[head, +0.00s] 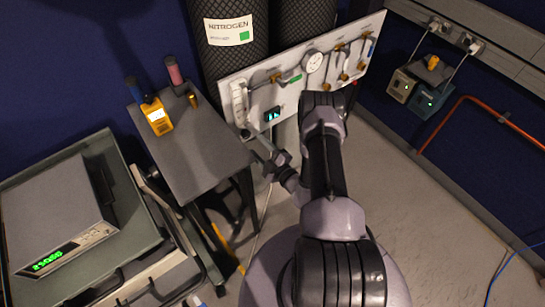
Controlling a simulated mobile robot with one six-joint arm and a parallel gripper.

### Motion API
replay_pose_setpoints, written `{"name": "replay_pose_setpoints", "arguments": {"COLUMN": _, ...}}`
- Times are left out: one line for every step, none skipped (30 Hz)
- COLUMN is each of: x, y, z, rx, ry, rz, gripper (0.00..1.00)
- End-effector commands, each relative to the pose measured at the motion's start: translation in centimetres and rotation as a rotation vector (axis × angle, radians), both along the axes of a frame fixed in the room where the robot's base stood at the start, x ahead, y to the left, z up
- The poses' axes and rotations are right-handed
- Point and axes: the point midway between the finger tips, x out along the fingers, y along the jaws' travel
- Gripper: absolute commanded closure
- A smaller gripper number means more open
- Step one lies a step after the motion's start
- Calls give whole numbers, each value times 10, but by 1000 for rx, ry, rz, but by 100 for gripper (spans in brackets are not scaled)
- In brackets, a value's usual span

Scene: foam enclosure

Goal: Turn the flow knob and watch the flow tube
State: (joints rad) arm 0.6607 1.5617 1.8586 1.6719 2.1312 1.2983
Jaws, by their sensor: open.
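The white gas panel (300,80) stands in front of two dark netted cylinders. The flow tube (239,101) is an upright clear-and-white gauge at the panel's left end; its reading is too small to make out. The flow knob (246,134) is a small dark shape at the tube's foot, partly hard to separate from my gripper. My gripper (257,142) is open and reaches up and left from my arm. Its fingertips are close to the knob. I cannot tell whether they touch it or sit around it.
A round pressure gauge (313,62), valves and a small lit display (272,114) are on the panel. A grey side table (195,145) with a yellow meter (156,117) stands close left of my gripper. A trolley (120,180) is at left.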

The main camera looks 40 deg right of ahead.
Motion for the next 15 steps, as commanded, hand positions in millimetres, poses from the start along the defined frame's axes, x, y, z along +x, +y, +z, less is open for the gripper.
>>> {"name": "replay_pose_setpoints", "arguments": {"x": -17, "y": -3, "z": 5, "rx": 4, "ry": 5, "rz": -6, "gripper": 48}}
{"name": "replay_pose_setpoints", "arguments": {"x": -27, "y": -3, "z": 6, "rx": 4, "ry": 5, "rz": -6, "gripper": 48}}
{"name": "replay_pose_setpoints", "arguments": {"x": -41, "y": -5, "z": 7, "rx": 5, "ry": 4, "rz": -7, "gripper": 48}}
{"name": "replay_pose_setpoints", "arguments": {"x": -51, "y": -5, "z": 7, "rx": 4, "ry": 4, "rz": -6, "gripper": 48}}
{"name": "replay_pose_setpoints", "arguments": {"x": -60, "y": -5, "z": 8, "rx": 4, "ry": 3, "rz": -7, "gripper": 48}}
{"name": "replay_pose_setpoints", "arguments": {"x": -71, "y": -7, "z": 8, "rx": 3, "ry": 3, "rz": -7, "gripper": 48}}
{"name": "replay_pose_setpoints", "arguments": {"x": -78, "y": -7, "z": 8, "rx": 3, "ry": 2, "rz": -6, "gripper": 48}}
{"name": "replay_pose_setpoints", "arguments": {"x": -86, "y": -7, "z": 8, "rx": 3, "ry": 2, "rz": -6, "gripper": 48}}
{"name": "replay_pose_setpoints", "arguments": {"x": -94, "y": -7, "z": 8, "rx": 3, "ry": 2, "rz": -6, "gripper": 48}}
{"name": "replay_pose_setpoints", "arguments": {"x": -99, "y": -8, "z": 8, "rx": 2, "ry": 2, "rz": -6, "gripper": 48}}
{"name": "replay_pose_setpoints", "arguments": {"x": -103, "y": -8, "z": 8, "rx": 2, "ry": 2, "rz": -4, "gripper": 48}}
{"name": "replay_pose_setpoints", "arguments": {"x": -108, "y": -8, "z": 8, "rx": 2, "ry": 2, "rz": -4, "gripper": 48}}
{"name": "replay_pose_setpoints", "arguments": {"x": -110, "y": -8, "z": 8, "rx": 1, "ry": 1, "rz": -3, "gripper": 48}}
{"name": "replay_pose_setpoints", "arguments": {"x": -112, "y": -8, "z": 8, "rx": 1, "ry": 1, "rz": -2, "gripper": 48}}
{"name": "replay_pose_setpoints", "arguments": {"x": -114, "y": -7, "z": 7, "rx": 0, "ry": 1, "rz": -1, "gripper": 48}}
